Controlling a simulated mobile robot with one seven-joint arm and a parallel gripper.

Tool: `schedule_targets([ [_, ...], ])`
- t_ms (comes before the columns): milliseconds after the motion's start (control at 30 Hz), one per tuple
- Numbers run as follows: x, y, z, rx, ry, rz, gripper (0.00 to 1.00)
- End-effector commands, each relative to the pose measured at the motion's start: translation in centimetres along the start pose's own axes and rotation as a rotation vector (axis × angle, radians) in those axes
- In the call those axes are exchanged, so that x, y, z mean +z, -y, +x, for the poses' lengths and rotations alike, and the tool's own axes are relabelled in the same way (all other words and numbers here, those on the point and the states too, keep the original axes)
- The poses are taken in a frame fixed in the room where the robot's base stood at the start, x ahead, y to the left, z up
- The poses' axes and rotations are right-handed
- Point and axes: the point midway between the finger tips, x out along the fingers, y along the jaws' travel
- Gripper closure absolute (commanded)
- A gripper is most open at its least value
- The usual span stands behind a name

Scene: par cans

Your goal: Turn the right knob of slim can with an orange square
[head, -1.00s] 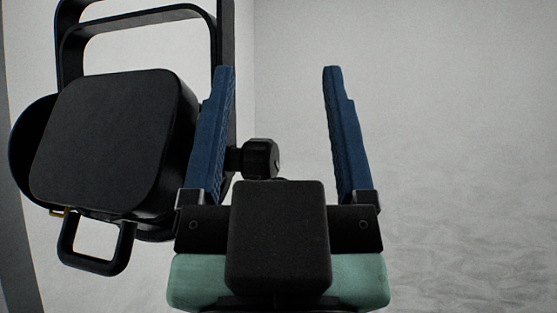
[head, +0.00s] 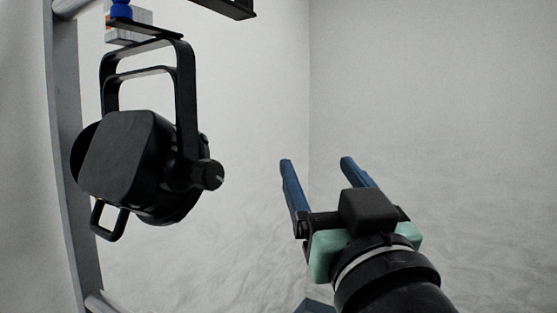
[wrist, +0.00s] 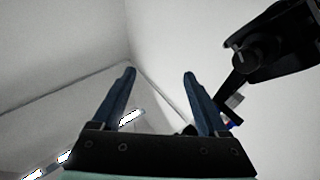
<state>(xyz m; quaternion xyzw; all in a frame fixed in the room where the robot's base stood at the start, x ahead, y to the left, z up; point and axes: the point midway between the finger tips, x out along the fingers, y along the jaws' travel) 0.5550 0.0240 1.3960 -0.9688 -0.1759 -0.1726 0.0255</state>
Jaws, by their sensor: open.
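A black par can (head: 125,165) hangs in a black yoke (head: 187,100) at the left of the head view. Its round right knob (head: 208,174) sticks out on the yoke's right side. The can also shows at the upper right of the wrist view (wrist: 280,40), with a knob (wrist: 241,61) on its near side. A small white and orange patch (head: 140,18) with a blue part shows above the yoke; whether it is this can's square marker I cannot tell. My gripper (head: 316,162), with blue fingers, is open and empty, right of the knob and apart from it.
A grey upright post (head: 68,150) stands left of the can. Another black fixture (head: 225,6) is cut off at the top edge. Pale walls and a pale floor lie behind; the space between knob and gripper and to the right is clear.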

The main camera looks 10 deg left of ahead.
Motion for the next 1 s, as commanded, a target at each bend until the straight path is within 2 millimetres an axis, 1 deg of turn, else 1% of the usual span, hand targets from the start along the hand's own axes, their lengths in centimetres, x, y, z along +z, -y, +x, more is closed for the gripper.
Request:
schedule_targets([
  [33, 0.3, -0.2, 0.9, -0.048, 0.053, 0.023, 0.23],
  [100, 1.3, 0.0, 1.6, -0.139, 0.132, 0.059, 0.23],
  [200, 2.0, 0.6, 1.8, -0.295, 0.233, 0.110, 0.23],
  [267, 2.1, 0.9, 1.5, -0.397, 0.280, 0.138, 0.23],
  [333, 1.8, 1.3, 0.7, -0.512, 0.318, 0.165, 0.23],
  [500, 0.2, 1.8, -1.7, -0.737, 0.348, 0.199, 0.23],
  [633, -0.5, 1.9, -2.9, -0.825, 0.345, 0.207, 0.23],
  [733, -0.6, 2.2, -3.0, -0.849, 0.344, 0.209, 0.23],
  [867, -0.3, 3.4, -2.2, -0.852, 0.345, 0.211, 0.23],
  [1000, 0.1, 5.5, -0.5, -0.853, 0.345, 0.211, 0.23],
])
